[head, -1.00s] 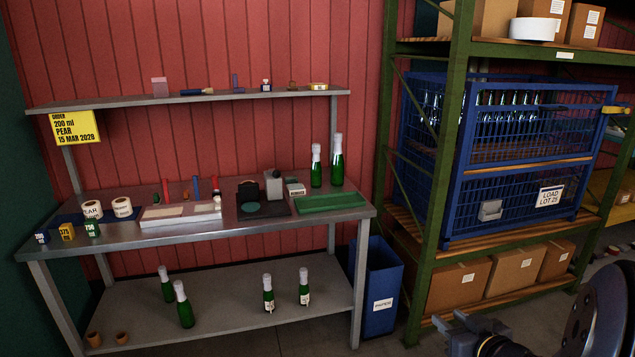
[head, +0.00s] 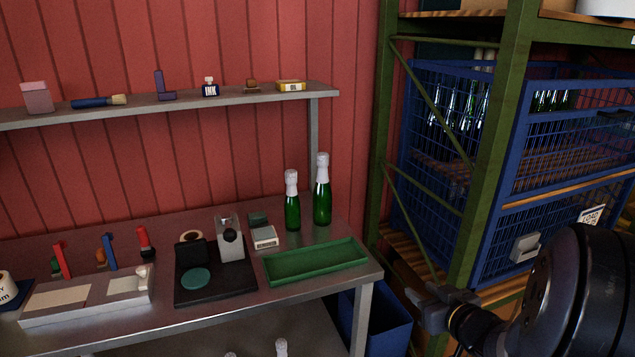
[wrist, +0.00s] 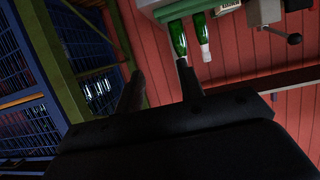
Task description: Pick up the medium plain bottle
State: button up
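Two green bottles with white foil tops and no visible label stand upright at the back right of the bench: a shorter left one (head: 292,212) and a taller right one (head: 322,203). Which is the medium one I cannot tell for sure. Both show upside down in the wrist view, the taller (wrist: 178,38) near one fingertip in the picture, the other (wrist: 201,32) beside it. My gripper (wrist: 161,70) is open, its fingers apart with nothing between them. In the head view my gripper (head: 427,297) is right of the bench, well apart from the bottles.
A green tray (head: 318,262) lies in front of the bottles. A scale-like device (head: 229,240) and a small grey box (head: 263,236) stand left. An overhead shelf (head: 225,97) runs above the bench. A green rack (head: 480,150) with blue cages is at right. A blue bin (head: 385,325) is below.

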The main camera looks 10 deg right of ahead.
aim_at(323, 196)
jog(key=i+u, duration=0.15)
jog(key=i, duration=0.3)
jog(key=i+l+u, duration=0.15)
jog(key=i, duration=0.25)
jog(key=i+l+u, duration=0.15)
jog(key=i, duration=0.3)
